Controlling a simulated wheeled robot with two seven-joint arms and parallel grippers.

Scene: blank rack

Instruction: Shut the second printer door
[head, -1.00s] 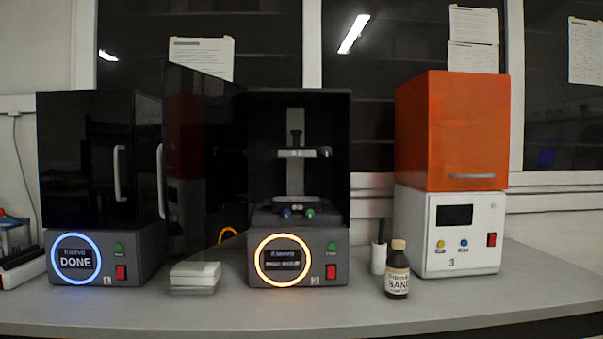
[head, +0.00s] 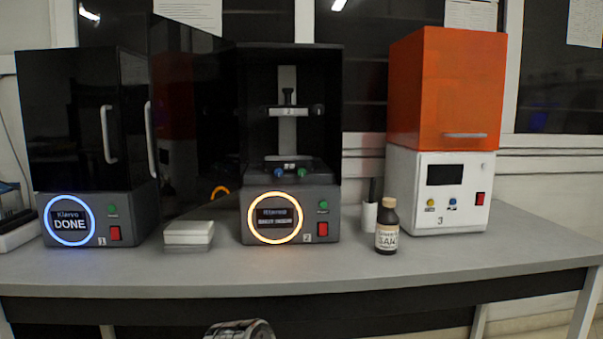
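The second printer (head: 290,206), labelled 2, stands in the middle of the bench with an orange-lit ring on its front. Its dark glossy door (head: 192,120) is swung wide open to the left, with its upright handle (head: 151,140) at the free edge beside the first printer. The chamber is open to view, with a build platform (head: 291,111) on a column and blue and green knobs below. A grey and silver rounded part (head: 240,330) at the bottom edge looks like part of my own arm; no gripper fingers show.
The first printer (head: 90,190) has its door shut and a blue ring reading DONE. A white block stack (head: 188,235) sits below the open door. A brown bottle (head: 387,230) and white holder (head: 369,216) stand right of the second printer, near the orange-topped machine (head: 440,190).

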